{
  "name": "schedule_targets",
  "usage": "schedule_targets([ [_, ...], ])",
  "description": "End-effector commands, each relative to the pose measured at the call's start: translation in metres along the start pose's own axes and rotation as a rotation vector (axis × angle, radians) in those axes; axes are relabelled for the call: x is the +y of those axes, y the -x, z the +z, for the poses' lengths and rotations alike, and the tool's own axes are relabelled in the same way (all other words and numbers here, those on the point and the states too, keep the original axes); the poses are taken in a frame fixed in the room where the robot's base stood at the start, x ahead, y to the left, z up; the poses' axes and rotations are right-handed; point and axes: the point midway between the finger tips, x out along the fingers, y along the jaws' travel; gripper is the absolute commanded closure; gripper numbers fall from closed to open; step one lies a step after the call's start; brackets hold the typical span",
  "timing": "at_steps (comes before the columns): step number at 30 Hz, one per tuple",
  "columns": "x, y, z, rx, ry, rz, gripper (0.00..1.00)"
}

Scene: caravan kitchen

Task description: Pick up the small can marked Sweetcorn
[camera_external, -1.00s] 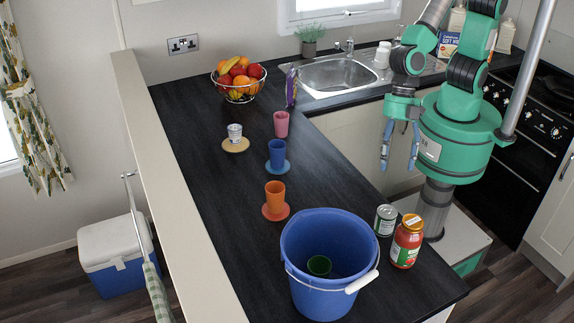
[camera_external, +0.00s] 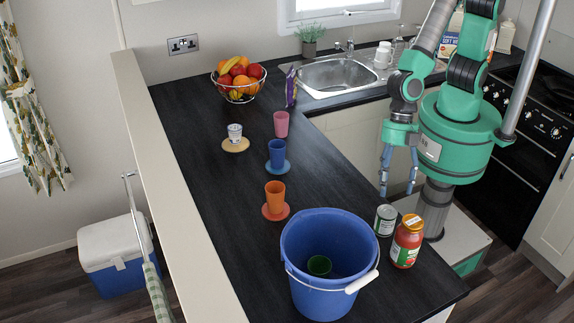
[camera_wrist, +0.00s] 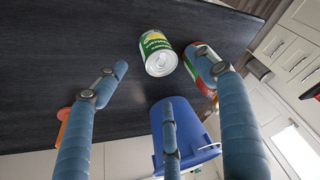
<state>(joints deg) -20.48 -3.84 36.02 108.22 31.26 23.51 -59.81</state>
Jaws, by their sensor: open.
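The small can (camera_external: 385,220) stands upright on the dark worktop, between the blue bucket and the red jar. In the wrist view the can (camera_wrist: 158,54) shows a green, yellow and white label and a silver lid; its lettering is too small to read. My gripper (camera_external: 399,191) is open and empty, above and behind the can, near the worktop's edge. In the wrist view its blue fingers (camera_wrist: 168,88) are spread, and the can lies beyond them, apart from them.
The red jar (camera_external: 406,242) stands close right of the can. The blue bucket (camera_external: 326,285) with a green cup (camera_external: 319,265) inside stands to the left. Orange (camera_external: 275,196), blue (camera_external: 277,153) and pink (camera_external: 281,124) cups stand farther back.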

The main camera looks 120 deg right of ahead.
Motion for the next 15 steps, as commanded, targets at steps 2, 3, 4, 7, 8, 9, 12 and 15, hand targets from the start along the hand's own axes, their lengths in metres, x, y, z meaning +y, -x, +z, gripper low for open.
schedule_targets([
  [2, 0.000, -0.015, 0.001, -0.002, 0.000, -0.001, 0.30],
  [3, 0.000, -0.021, 0.001, -0.002, -0.001, -0.001, 0.30],
  [4, 0.000, -0.025, 0.001, -0.002, -0.001, -0.001, 0.30],
  [7, 0.000, -0.038, 0.001, -0.001, -0.001, 0.000, 0.30],
  [8, 0.000, -0.041, 0.001, -0.001, -0.001, 0.000, 0.30],
  [9, 0.000, -0.045, 0.001, -0.001, -0.001, -0.001, 0.30],
  [12, 0.000, -0.050, 0.001, -0.001, -0.001, 0.000, 0.30],
  [15, 0.000, -0.051, 0.000, 0.000, 0.000, 0.000, 0.30],
])
